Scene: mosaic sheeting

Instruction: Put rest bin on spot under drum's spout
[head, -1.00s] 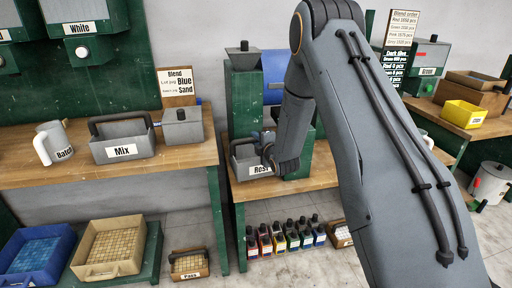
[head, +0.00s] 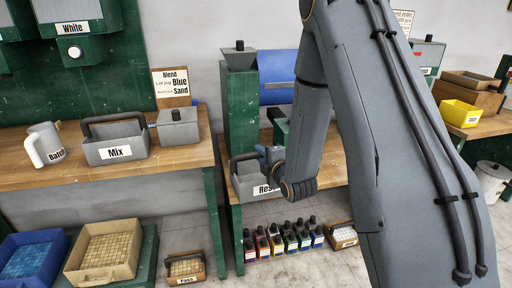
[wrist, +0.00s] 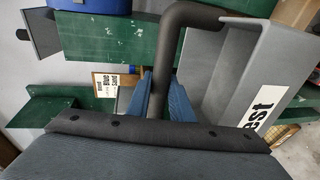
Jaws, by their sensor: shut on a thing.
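The rest bin (head: 244,182) is a grey open bin with a dark handle and a white label, in the head view at the front left of the middle bench. My gripper (wrist: 162,100) has its blue fingers shut on the dark handle (wrist: 178,50). The bin's grey wall and label fill the right of the wrist view (wrist: 225,75). The blue drum (head: 279,78) lies behind, next to a green stand (head: 240,110). My arm hides part of the drum and bench. I cannot make out the spout or the spot under it. I cannot tell whether the bin touches the bench.
On the left bench are the Mix bin (head: 115,152), the Batch jug (head: 46,144) and a grey box (head: 178,127). Several small bottles (head: 283,238) stand below the middle bench. A yellow bin (head: 461,113) is on the right bench. Bare benchtop (head: 333,175) shows right of the rest bin.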

